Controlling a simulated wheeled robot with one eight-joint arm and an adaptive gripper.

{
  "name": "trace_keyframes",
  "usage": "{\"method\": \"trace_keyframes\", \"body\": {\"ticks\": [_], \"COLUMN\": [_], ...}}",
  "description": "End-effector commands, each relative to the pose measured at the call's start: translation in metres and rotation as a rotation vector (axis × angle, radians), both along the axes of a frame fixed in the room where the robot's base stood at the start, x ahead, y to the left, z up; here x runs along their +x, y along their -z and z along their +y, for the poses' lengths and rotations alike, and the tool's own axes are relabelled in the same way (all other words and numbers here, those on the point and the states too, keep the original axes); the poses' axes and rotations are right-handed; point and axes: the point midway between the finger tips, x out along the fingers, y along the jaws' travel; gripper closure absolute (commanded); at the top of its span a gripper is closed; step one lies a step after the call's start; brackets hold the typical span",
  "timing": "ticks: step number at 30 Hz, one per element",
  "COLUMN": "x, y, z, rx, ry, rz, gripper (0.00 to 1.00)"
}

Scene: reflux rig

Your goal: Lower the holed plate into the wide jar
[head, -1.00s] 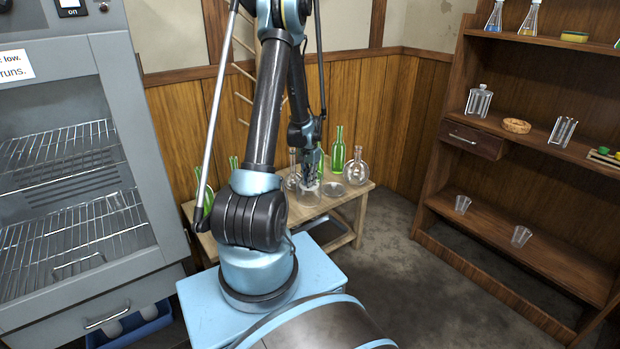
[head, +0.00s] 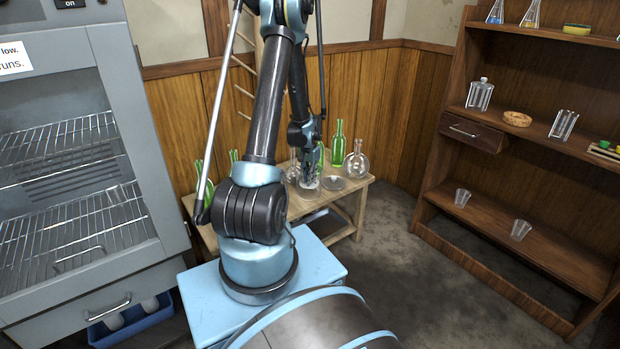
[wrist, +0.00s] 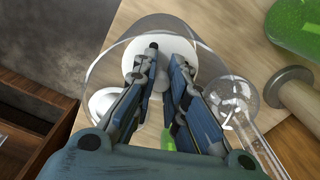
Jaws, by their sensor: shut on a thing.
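My gripper (wrist: 163,60) is shut on the holed plate (wrist: 148,28), a white disc in the wrist view. A dark tip shows between the fingers over the plate; its holes are not clear. The wide jar (wrist: 93,72) is clear glass, and its round outline surrounds the plate in the wrist view. I cannot tell how deep the plate is relative to the rim. A white rounded shape (wrist: 108,103) shows through the jar at the left. In the head view my gripper (head: 308,178) points down over the jar (head: 308,192) on the wooden table, and the plate is too small to make out.
A flat glass dish (head: 333,184) lies right of the jar. A round flask (head: 356,164) and a green bottle (head: 338,145) stand behind. In the wrist view a clear long-necked flask (wrist: 232,93) is close at the right, with a green bottle (wrist: 298,30) beyond.

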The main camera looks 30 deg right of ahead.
Motion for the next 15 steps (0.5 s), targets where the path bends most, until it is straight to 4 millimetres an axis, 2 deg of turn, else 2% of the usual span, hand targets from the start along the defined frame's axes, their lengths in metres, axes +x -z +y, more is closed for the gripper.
{"method": "trace_keyframes", "body": {"ticks": [15], "x": [0.0001], "y": [0.0097], "z": [-0.0003], "rx": [0.0], "ry": [0.0], "rz": [0.0], "gripper": [1.0]}}
